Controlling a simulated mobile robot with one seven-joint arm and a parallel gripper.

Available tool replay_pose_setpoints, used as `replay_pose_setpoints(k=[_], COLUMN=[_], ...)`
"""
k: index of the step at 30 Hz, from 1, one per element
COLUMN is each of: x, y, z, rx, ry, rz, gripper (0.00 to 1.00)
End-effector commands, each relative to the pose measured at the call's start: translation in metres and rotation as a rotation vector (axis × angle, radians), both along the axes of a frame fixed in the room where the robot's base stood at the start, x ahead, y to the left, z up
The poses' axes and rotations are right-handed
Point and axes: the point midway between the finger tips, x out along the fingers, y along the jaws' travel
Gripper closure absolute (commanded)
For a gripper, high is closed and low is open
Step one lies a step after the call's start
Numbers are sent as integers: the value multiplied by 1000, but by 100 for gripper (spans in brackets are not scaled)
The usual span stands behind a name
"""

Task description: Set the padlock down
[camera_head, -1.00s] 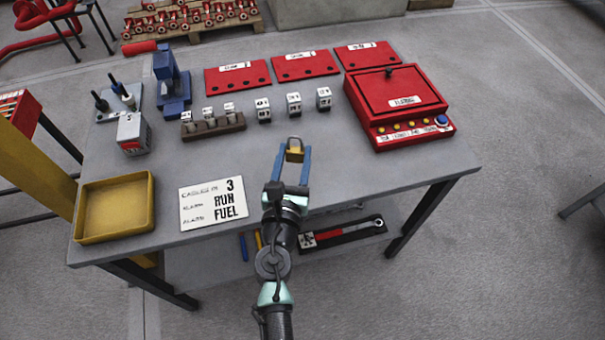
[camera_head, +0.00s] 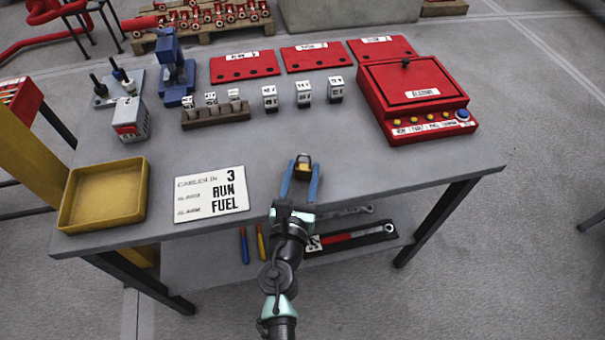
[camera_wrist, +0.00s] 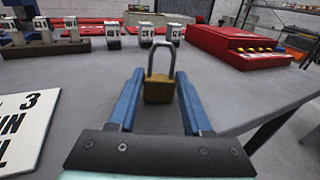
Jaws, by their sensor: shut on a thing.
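A brass padlock with a steel shackle (camera_head: 302,167) is between the blue fingertips of my gripper (camera_head: 300,180). In the wrist view the padlock (camera_wrist: 159,92) is upright, its shackle up, between the two blue fingers (camera_wrist: 159,100). My gripper is shut on it, over the front part of the grey table (camera_head: 385,172). I cannot tell whether the padlock's underside touches the table top.
A red panel box (camera_head: 418,100) stands at the right. Several white-tagged blocks (camera_head: 304,92) stand behind the padlock. A yellow tray (camera_head: 103,193) and a white card (camera_head: 211,195) lie at the left front. The table is clear around the padlock.

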Motion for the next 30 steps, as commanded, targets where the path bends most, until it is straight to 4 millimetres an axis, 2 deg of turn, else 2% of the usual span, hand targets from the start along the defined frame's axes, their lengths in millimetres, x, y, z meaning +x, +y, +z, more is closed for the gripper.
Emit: replay_pose_setpoints(k=[5,6,10,11,22,26,30], x=[0,0,0,0,0,-17,-43], y=[0,0,0,0,0,1,4], z=[-3,-2,-2,-2,3,1,1], rx=[0,0,0,0,0,-1,-1], ry=[-1,0,0,0,0,2,4], rz=[0,0,0,0,0,1,2], gripper=[100,47,24,21,21,21,21])
